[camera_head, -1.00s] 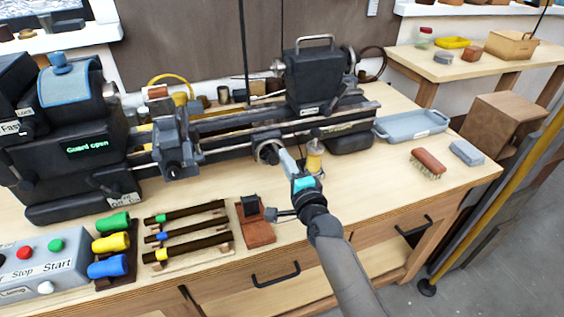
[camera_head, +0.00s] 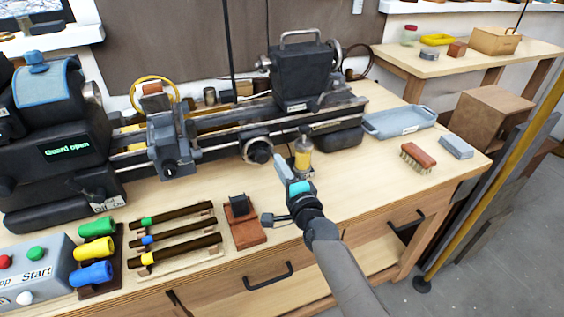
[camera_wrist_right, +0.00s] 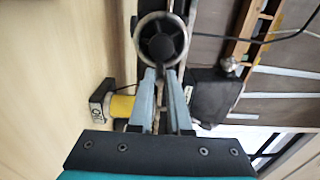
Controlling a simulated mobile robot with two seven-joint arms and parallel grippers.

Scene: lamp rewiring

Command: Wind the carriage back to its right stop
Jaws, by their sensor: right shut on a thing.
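The carriage (camera_head: 168,146) is a grey block with a brown piece on top. It sits on the lathe bed (camera_head: 215,148), just right of the headstock, with a long stretch of rail between it and the tailstock (camera_head: 302,78). I cannot pick out the right stop. The round dark handwheel (camera_head: 257,150) is on the bed's front; it also shows in the right wrist view (camera_wrist_right: 162,38). My right gripper (camera_head: 279,160) is shut at the wheel's near right side; in the right wrist view its fingertips (camera_wrist_right: 160,72) meet at the rim. My left gripper is not in view.
A small yellow bottle (camera_head: 303,157) stands close beside my right gripper. A red-brown stand (camera_head: 245,228) and several dark rods (camera_head: 175,235) lie in front. A blue-grey tray (camera_head: 400,122) and a brush (camera_head: 418,158) are to the right. The headstock display reads "Guard open".

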